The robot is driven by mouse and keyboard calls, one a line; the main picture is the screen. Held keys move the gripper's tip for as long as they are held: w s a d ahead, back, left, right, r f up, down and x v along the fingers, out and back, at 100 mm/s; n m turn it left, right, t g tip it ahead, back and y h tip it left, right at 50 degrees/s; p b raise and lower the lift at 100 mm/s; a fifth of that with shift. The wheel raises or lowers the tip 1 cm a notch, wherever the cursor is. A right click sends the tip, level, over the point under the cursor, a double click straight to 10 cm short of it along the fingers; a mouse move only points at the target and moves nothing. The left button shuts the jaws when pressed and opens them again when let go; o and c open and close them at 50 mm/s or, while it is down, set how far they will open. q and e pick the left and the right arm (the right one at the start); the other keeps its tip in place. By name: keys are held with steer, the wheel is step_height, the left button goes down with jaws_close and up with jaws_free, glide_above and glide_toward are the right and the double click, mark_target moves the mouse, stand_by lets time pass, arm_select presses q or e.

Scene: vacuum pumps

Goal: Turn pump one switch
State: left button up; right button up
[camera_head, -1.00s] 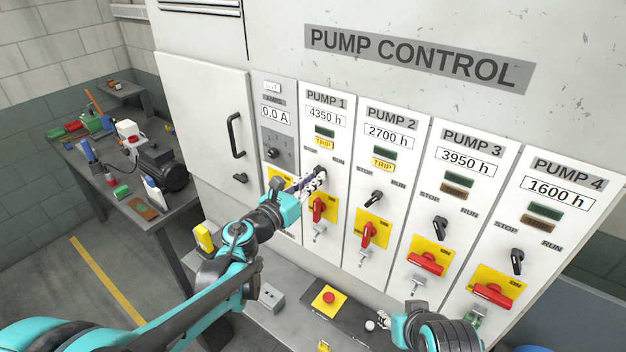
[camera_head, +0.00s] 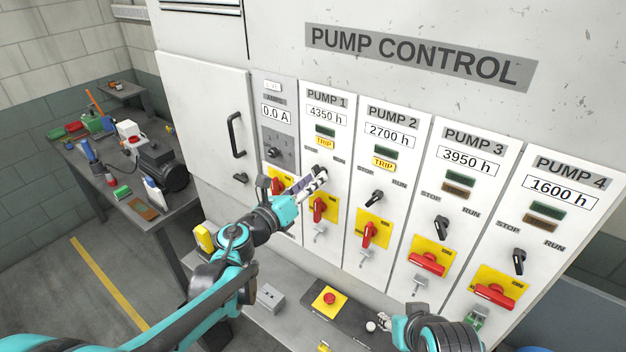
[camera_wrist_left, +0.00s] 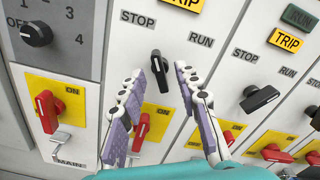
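The pump one switch is a black rotary knob (camera_wrist_left: 159,72) below the STOP and RUN labels in the left wrist view. Its lever lies close to upright there, top leaning slightly toward STOP. In the head view the switch (camera_head: 321,169) is partly hidden by my left fingers. My left gripper (camera_wrist_left: 160,88) is open, its two fingers on either side of the knob, with a gap visible each side. It also shows at the pump one panel in the head view (camera_head: 313,181). My right gripper (camera_head: 381,321) is low at the bottom of the head view, too small to judge.
Pump one's red isolator handle (camera_head: 319,209) on a yellow plate sits just below the switch. The pump two switch (camera_head: 373,198) is to the right. Left is the ammeter selector (camera_head: 275,152). A ledge with a red emergency button (camera_head: 329,298) runs below.

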arm_select(q)
steer(key=shift+s+a, duration=0.3)
steer(key=shift+s, duration=0.05)
steer(key=v, duration=0.6)
stand_by(0.5)
